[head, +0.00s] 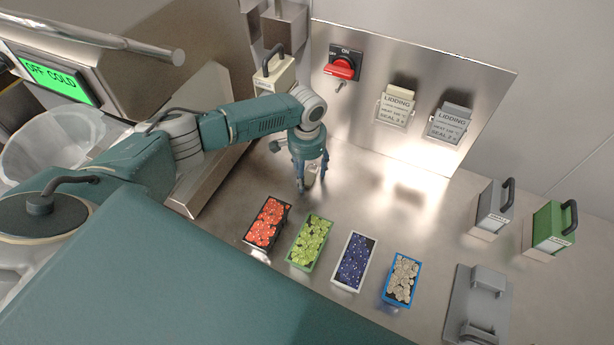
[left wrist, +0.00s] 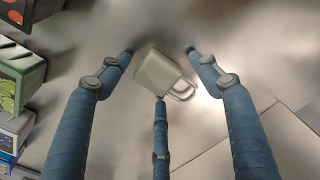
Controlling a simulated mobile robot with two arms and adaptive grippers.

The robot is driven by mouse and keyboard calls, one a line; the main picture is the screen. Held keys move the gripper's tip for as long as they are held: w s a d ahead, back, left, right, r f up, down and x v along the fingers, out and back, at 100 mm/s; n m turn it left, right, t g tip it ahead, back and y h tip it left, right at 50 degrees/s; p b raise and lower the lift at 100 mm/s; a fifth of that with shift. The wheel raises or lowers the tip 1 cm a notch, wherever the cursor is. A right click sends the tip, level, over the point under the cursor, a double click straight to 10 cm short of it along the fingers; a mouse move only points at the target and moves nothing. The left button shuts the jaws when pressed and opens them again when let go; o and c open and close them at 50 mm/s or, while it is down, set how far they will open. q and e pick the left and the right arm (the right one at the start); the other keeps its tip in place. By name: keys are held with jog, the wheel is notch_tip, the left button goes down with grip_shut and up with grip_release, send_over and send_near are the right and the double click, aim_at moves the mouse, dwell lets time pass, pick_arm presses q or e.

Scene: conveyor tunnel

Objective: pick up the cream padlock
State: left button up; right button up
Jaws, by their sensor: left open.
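The cream padlock (left wrist: 157,72) lies on the steel counter in the left wrist view, its shackle pointing to the lower right. My left gripper (head: 311,176) has blue fingers, points down over the counter and is open. In the left wrist view its fingertips (left wrist: 160,68) are spread around the padlock, two at the sides and one below it. I cannot tell whether the lower fingertip touches the padlock. In the head view the fingers mostly hide the padlock. My right gripper is not in view.
Trays of red (head: 267,222), green (head: 310,242), blue (head: 354,261) and pale pieces (head: 402,280) stand in front of the gripper. A panel with a red switch (head: 342,68) stands behind. Grey (head: 491,208) and green (head: 549,228) handled blocks stand at right. Bare counter lies between.

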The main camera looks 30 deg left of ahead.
aim_at(307, 176)
pick_arm(q)
jog(key=c, duration=1.2)
jog(key=shift+r, duration=0.1)
jog(key=shift+c, duration=0.2)
notch_tip(307, 176, up, 10)
jog(key=b, duration=0.1)
jog(key=shift+b, duration=0.3)
jog(key=o, duration=0.5)
grip_shut()
